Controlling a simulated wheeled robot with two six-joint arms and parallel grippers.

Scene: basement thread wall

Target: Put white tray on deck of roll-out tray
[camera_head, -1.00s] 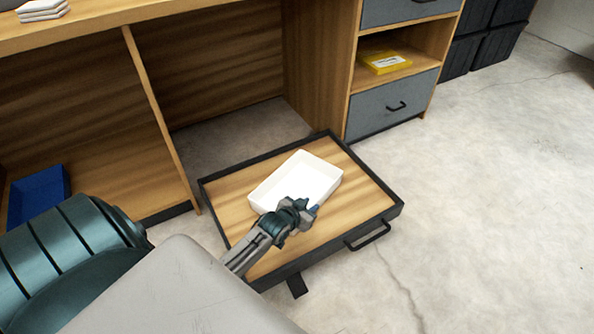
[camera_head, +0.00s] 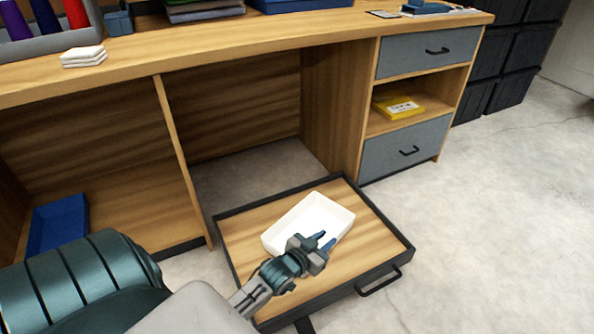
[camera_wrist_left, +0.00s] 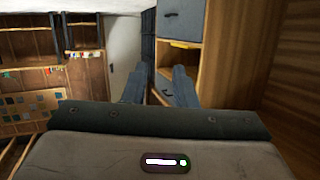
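The white tray (camera_head: 290,222) is an open, empty-looking shallow box. It rests on the wooden deck of the roll-out tray (camera_head: 245,235), a low board with a dark rim and a black front handle, standing pulled out below the desk. My left gripper (camera_head: 327,242) is in front of the white tray's near right side in the head view, and its two blue fingertips are apart with nothing between them. In the left wrist view the fingers (camera_wrist_left: 160,88) are also apart and empty. The white tray is not in the wrist view. My right gripper is not in view.
The wooden desk (camera_head: 230,43) stands behind, with grey drawers (camera_head: 405,150) and a yellow box (camera_head: 398,107) on its shelf. A blue bin (camera_head: 58,222) sits in the left bay. Concrete floor is clear on the right.

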